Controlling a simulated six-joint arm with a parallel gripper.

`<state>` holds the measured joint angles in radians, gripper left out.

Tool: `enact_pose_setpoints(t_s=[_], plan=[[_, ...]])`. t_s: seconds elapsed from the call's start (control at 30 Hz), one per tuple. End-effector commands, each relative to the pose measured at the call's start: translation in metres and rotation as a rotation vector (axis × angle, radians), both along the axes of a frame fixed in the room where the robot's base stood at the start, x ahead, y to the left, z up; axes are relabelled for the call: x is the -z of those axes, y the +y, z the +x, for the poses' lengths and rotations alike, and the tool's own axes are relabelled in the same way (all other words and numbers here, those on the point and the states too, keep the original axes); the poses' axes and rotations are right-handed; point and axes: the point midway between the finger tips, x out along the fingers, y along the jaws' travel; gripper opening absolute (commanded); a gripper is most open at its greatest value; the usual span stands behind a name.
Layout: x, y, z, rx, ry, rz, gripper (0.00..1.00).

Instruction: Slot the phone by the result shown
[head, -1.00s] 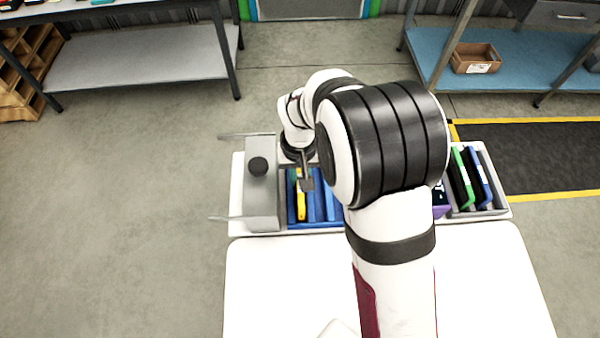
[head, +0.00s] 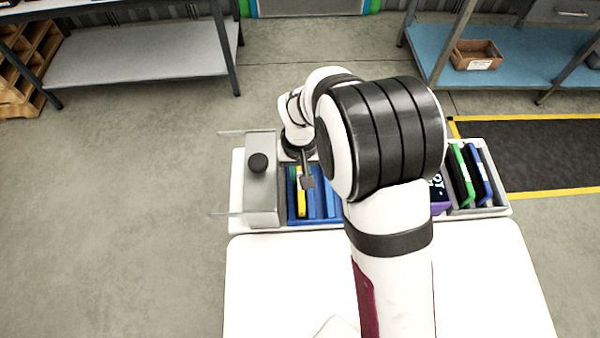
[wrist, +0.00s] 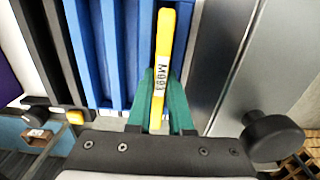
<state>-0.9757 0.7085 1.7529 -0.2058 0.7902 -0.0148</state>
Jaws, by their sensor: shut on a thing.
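A yellow phone (wrist: 165,35) with a printed label stands on edge between the two green fingers of my gripper (wrist: 161,85) in the wrist view. My gripper is shut on it. In the head view the yellow phone (head: 301,205) shows at the left end of the blue slotted rack (head: 331,207), just below my gripper (head: 307,183). I cannot tell how deep it sits in the slot. A purple device with a dark display (head: 438,190) is partly hidden behind my arm on the right.
A grey box with a black knob (head: 259,190) stands left of the rack, close to my gripper. A grey bin (head: 493,208) at the right holds a green case (head: 461,176) and a blue case (head: 479,176).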

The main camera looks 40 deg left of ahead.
Motion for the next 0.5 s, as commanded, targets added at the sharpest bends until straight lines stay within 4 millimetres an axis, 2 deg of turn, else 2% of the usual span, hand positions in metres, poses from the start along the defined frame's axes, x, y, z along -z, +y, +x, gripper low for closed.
enact_pose_setpoints(t_s=[0.4,0.43,0.5], plan=[[0.0008,0.0001,0.0001,0.000,0.000,0.000,0.00],[0.0008,0.0001,0.0001,0.000,0.000,0.000,0.20],[0.0008,0.0000,0.0000,0.000,0.000,0.000,0.33]])
